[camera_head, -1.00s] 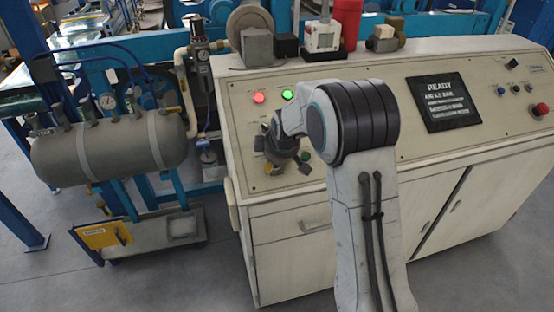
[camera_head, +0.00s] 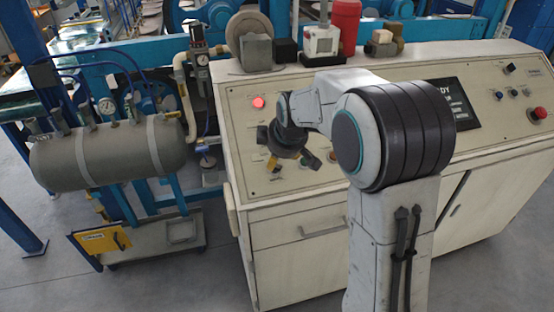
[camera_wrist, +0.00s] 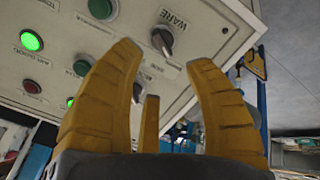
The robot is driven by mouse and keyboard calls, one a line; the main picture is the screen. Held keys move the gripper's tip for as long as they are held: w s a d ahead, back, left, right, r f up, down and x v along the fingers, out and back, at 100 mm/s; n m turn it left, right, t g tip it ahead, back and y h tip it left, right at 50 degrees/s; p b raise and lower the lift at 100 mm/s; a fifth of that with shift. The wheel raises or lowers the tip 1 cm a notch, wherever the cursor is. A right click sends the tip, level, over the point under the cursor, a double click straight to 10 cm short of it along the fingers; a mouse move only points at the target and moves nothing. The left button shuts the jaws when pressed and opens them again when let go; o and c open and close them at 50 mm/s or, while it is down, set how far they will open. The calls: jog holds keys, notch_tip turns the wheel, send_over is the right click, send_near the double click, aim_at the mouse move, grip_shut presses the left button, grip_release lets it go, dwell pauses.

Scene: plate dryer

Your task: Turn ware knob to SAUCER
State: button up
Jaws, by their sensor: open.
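The WARE knob (camera_wrist: 163,38) is a dark pointer knob on the cream panel in the wrist view, with its label printed beside it. It lies just beyond the fingertips, roughly between them, and nothing touches it. My gripper (camera_wrist: 163,54) has yellow-brown ribbed fingers spread wide with nothing between them. In the head view my gripper (camera_head: 292,160) is over the left part of the sloped control panel (camera_head: 240,125). I cannot pick out the WARE knob there. The knob's position markings are not readable.
A lit green button (camera_wrist: 31,40) and other buttons lie left of the knob in the wrist view. A second dark knob (camera_wrist: 137,92) shows between the fingers. In the head view, a red lamp (camera_head: 258,102) is lit and a display (camera_head: 462,110) is partly hidden by my arm.

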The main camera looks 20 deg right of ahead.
jog(key=shift+v, duration=1.75)
